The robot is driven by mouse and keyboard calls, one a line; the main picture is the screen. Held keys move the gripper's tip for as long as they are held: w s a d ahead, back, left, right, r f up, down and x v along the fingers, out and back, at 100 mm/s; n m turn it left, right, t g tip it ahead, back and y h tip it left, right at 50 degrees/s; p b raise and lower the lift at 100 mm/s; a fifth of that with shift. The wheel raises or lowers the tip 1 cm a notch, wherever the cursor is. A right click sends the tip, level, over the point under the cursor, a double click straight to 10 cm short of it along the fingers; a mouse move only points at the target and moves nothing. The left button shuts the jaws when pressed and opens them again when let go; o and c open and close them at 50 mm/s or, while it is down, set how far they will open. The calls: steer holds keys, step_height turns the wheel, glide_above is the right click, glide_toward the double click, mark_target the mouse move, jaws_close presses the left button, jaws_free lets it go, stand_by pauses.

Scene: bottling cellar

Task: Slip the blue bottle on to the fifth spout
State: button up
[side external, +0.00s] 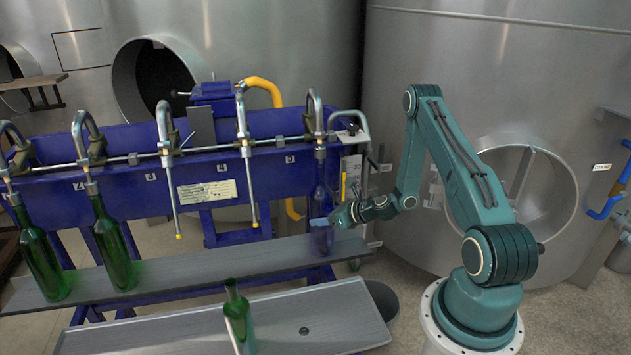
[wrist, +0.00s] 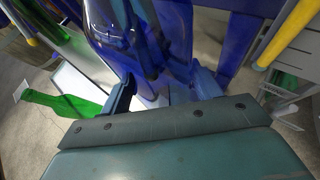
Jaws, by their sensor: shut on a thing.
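The blue bottle (side external: 322,208) is upright below the fifth spout (side external: 315,115) at the right end of the filler in the side view. Its neck reaches up to the spout's fitting, and the spout's lower tube appears to be inside it. The bottle's base is at the upper shelf (side external: 190,265); I cannot tell if it touches. My gripper (side external: 331,220) is shut on the lower body of the bottle from the right. In the wrist view the blue bottle (wrist: 145,35) fills the space between the fingers (wrist: 160,92), with its base partly hidden.
Two green bottles (side external: 41,262) (side external: 115,250) hang on or stand under the two leftmost spouts. The third (side external: 172,190) and fourth (side external: 249,175) spouts are bare with yellow tips. Another green bottle (side external: 238,318) stands on the lower front board (side external: 330,318). Steel tanks (side external: 430,60) stand behind.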

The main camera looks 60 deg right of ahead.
mark_target(329, 197)
steer(key=shift+f, duration=0.15)
steer(key=o, duration=1.3)
steer(key=shift+o, duration=0.3)
steer(key=shift+f, duration=0.15)
steer(key=shift+s, duration=0.1)
steer(key=s+r, duration=0.1)
steer(key=r, duration=0.1)
steer(key=s+r, duration=0.1)
steer(key=r, duration=0.1)
steer(key=s+r, duration=0.2)
steer(key=shift+s+r, duration=0.1)
steer(key=shift+r, duration=1.65)
